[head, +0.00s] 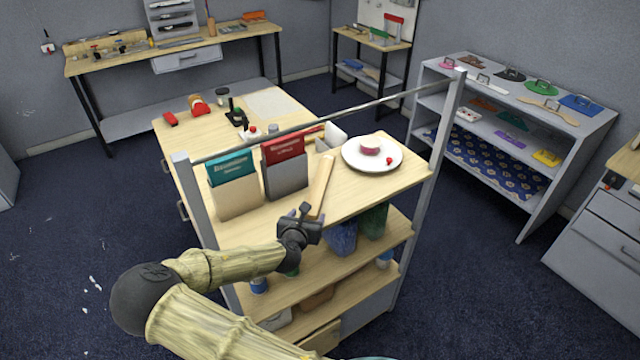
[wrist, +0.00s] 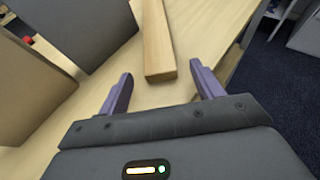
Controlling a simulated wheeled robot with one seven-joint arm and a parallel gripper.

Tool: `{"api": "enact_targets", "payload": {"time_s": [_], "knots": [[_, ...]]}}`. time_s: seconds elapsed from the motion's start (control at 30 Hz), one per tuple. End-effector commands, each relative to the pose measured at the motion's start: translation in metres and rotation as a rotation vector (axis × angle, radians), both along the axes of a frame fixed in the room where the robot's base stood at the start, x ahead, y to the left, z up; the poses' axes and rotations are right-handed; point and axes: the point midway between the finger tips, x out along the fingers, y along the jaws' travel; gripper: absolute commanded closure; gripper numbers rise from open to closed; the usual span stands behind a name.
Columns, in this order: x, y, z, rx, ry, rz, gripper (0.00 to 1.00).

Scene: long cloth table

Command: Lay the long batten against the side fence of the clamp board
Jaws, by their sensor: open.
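A long pale wooden batten (head: 322,185) lies on the table top (head: 245,232) near its front edge, beside the grey upright holder. It also shows in the wrist view (wrist: 158,42), its near end pointing at my gripper. My gripper (head: 304,212) is at the near end of the batten. In the wrist view its two purple fingers (wrist: 160,75) are spread apart, one toward each side of the batten's end, with nothing held. I cannot make out the clamp board or its side fence for certain.
A tan holder with a teal book (head: 232,170) and a grey holder with a red book (head: 284,150) stand left of the batten. A white plate (head: 358,160) with a pink-topped item sits right. A rail (head: 330,129) crosses above the table. Shelves (head: 330,290) lie below.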

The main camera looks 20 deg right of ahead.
Motion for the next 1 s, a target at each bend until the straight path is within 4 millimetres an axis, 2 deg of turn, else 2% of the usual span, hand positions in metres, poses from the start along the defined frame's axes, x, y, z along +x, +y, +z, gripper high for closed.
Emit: {"api": "enact_targets", "payload": {"time_s": [0.23,0.43,1.0], "knots": [[0.024,-0.012,0.001,0.0,0.0,-0.001,0.34],[0.043,-0.021,-0.01,0.0,0.0,0.0,0.34],[0.044,-0.022,-0.013,0.0,0.0,0.0,0.34]]}}
